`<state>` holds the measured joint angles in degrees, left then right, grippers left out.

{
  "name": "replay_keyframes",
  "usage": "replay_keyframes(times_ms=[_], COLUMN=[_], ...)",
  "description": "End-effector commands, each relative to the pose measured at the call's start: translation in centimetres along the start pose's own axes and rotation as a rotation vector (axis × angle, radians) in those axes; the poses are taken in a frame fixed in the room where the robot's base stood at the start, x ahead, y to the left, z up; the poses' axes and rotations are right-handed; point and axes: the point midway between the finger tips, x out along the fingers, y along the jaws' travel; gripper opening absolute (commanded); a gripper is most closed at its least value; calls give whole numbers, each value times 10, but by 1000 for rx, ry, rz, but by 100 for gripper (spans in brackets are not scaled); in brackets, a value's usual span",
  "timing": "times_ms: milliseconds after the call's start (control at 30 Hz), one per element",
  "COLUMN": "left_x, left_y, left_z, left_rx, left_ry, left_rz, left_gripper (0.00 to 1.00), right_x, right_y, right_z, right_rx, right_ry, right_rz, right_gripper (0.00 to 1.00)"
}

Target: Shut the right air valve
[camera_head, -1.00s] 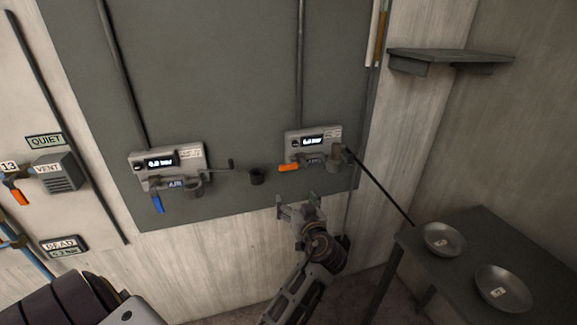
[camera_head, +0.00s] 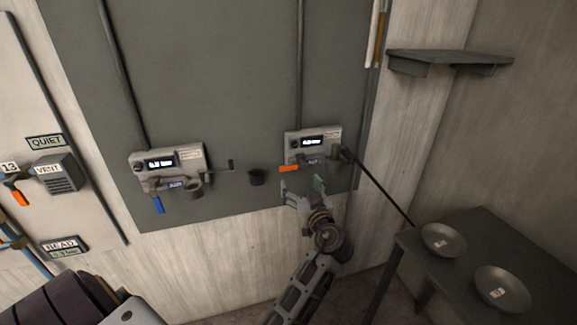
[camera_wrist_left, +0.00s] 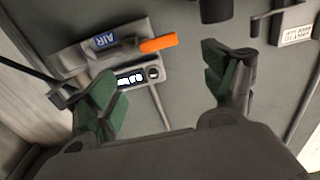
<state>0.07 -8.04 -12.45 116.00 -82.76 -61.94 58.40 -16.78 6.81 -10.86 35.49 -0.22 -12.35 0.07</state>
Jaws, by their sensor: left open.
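The right air valve is on the right wall unit (camera_head: 312,143), which has a lit display. Its orange lever (camera_head: 288,169) points left in the head view. In the left wrist view the orange lever (camera_wrist_left: 158,44) lies beyond and between the fingers, near the "AIR" label (camera_wrist_left: 103,41). My left gripper (camera_head: 302,186) is open and empty, just below the lever and apart from it. Its green-padded fingers also show spread wide in the left wrist view (camera_wrist_left: 165,88). My right gripper is not in view.
The left wall unit (camera_head: 168,162) has a blue lever (camera_head: 158,204) hanging down. A dark cup (camera_head: 257,177) is mounted between the units. A dark rod (camera_head: 380,187) slants right from the right unit. A table (camera_head: 470,226) with two bowls stands at right.

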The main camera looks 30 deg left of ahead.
Motion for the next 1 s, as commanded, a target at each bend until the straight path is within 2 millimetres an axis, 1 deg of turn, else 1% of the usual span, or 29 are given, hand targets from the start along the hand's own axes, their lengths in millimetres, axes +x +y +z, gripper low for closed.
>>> replay_keyframes(times_ms=[100,333,800,1000], left_x=[12,42,103,120], left_y=[0,0,-1,0], left_z=[-2,-2,-2,-1], left_rx=[0,1,0,1], left_ry=[1,1,0,0], left_rz=[-1,-1,-1,0], left_gripper=[83,83,83,83], right_x=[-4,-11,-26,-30], right_y=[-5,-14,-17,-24], right_z=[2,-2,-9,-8], right_rx=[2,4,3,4], right_ry=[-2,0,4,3], right_rz=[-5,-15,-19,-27], right_gripper=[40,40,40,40])
